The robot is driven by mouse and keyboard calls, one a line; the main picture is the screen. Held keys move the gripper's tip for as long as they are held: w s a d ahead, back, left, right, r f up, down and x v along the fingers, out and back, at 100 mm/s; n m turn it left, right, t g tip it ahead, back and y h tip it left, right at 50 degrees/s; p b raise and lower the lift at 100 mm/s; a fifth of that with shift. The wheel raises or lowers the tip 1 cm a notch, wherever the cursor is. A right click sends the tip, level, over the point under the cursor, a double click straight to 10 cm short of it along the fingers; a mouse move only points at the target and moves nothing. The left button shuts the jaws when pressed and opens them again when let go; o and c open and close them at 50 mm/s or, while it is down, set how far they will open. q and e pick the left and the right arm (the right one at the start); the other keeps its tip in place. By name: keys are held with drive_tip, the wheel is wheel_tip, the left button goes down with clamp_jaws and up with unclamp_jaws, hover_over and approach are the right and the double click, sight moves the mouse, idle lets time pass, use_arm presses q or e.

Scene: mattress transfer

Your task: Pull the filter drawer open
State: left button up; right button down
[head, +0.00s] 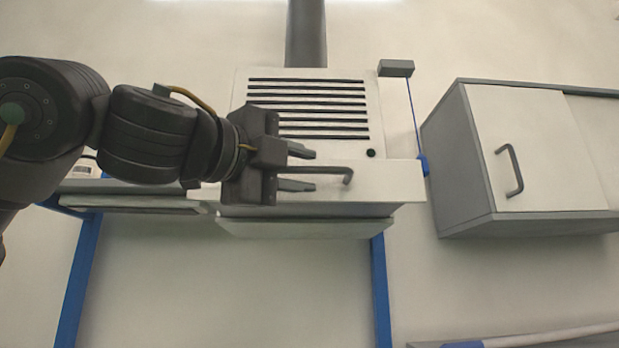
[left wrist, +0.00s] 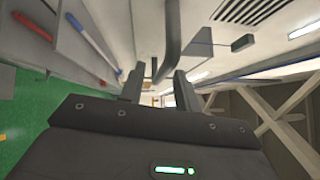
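The filter drawer (head: 395,182) is the white front panel low on a white wall unit. It looks closed, though its edge is partly hidden by my gripper. Its grey bar handle (head: 335,168) runs sideways with a bent right end. My left gripper (head: 313,170) is open in front of the panel, one finger above the handle bar and one below it. In the left wrist view the handle (left wrist: 170,48) reaches in towards the space between the two fingers (left wrist: 158,72). Gaps show beside the bar, and I cannot tell if either finger touches it. My right gripper is out of view.
The slotted white housing (head: 305,90) rises above the drawer, with a grey pipe (head: 307,35) on top. A grey-and-white cabinet (head: 535,145) with its own handle hangs to the right. Blue posts (head: 378,285) stand below. Red and blue marker-like items (left wrist: 92,47) lie at left in the wrist view.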

use_arm(q)
drive_tip(key=b+v, duration=0.3)
drive_tip(key=v, duration=0.5)
drive_tip(key=shift+s+a, duration=0.2)
drive_tip(key=shift+s, duration=0.05)
drive_tip(key=shift+w+f, duration=0.1)
drive_tip(key=shift+f, duration=0.05)
